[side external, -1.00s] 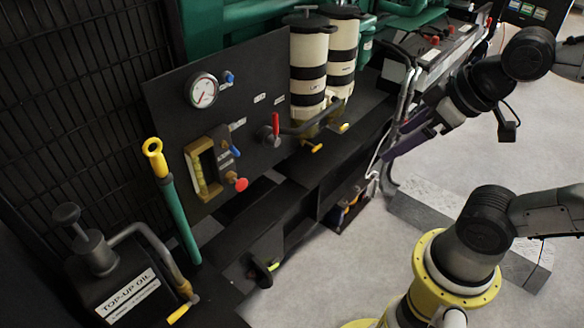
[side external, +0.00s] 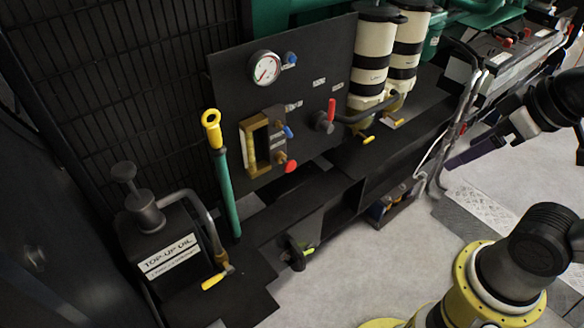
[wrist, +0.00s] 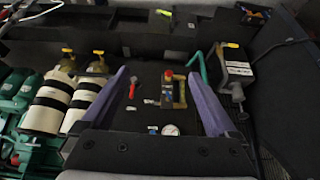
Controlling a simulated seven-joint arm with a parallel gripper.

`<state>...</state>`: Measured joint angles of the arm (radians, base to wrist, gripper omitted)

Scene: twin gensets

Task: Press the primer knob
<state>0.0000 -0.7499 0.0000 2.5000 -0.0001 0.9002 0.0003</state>
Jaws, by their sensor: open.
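No label I can read says "primer", so I cannot tell which knob it is. Candidates are a round red knob (side external: 291,166) low on the black panel (side external: 228,85) and a black knob (side external: 123,172) on top of the top-up oil can. The red knob also shows in the wrist view (wrist: 168,76), between the finger lines. My gripper (side external: 449,166) has purple fingers and is at the right in the side view, apart from the panel. In the wrist view my gripper (wrist: 158,74) is open, with nothing held between the fingers.
The panel carries a gauge (side external: 266,68), a red lever (side external: 331,110) and a yellow-framed sight glass (side external: 255,146). Cream filters (side external: 371,62) stand right of it. A green dipstick tube (side external: 228,195) and the oil can (side external: 165,258) stand left. Floor (side external: 355,265) before the panel is clear.

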